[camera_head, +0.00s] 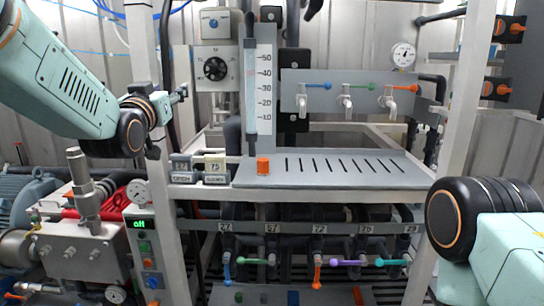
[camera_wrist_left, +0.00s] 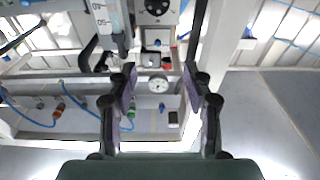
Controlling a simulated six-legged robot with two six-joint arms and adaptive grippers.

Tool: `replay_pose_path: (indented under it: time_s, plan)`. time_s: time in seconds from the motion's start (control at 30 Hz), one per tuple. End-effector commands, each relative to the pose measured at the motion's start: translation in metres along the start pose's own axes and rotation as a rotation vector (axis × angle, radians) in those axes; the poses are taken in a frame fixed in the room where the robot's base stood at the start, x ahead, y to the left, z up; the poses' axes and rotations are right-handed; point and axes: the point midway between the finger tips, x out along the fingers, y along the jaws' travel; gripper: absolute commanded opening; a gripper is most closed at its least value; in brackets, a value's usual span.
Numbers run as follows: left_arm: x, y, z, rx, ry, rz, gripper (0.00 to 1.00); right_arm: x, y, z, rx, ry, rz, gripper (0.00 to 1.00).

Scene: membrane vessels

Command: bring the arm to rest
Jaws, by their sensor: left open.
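My left arm (camera_head: 60,85) comes in from the upper left of the head view, pale green with a black and copper wrist joint. My left gripper (camera_head: 181,94) shows small at its end, in front of the frame's left post. In the left wrist view the two dark fingers of the left gripper (camera_wrist_left: 162,88) stand apart with nothing between them.
Above are a scaled flow tube (camera_head: 262,90) and taps (camera_head: 346,100). White posts (camera_head: 170,200) and a pump unit (camera_head: 85,250) stand near the left arm. Coloured valve handles line the lower pipes.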

Motion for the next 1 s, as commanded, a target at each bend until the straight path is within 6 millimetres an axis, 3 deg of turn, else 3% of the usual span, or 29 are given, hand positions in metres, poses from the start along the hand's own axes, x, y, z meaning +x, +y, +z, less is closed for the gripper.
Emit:
replay_pose_path:
  time_s: [0.1,0.47,0.67,0.87,1.0]
  plan:
    - [0.000,0.000,0.000,0.001,0.000,0.000,0.50,0.000,0.000,-0.001,0.000,0.001,0.000,0.40]
    - [-0.040,-0.003,0.110,0.000,-0.247,-0.012,0.50,0.009,0.000,0.000,0.000,0.000,0.000,0.40]
    - [-0.081,-0.004,0.202,-0.005,-0.423,-0.019,0.50,0.022,0.000,0.000,0.000,0.001,0.000,0.40]
    - [-0.151,-0.005,0.315,-0.012,-0.654,-0.027,0.50,0.042,0.000,0.000,0.000,0.001,0.000,0.40]
    - [-0.210,-0.005,0.386,-0.017,-0.817,-0.032,0.50,0.056,0.000,0.000,0.000,0.001,0.000,0.40]
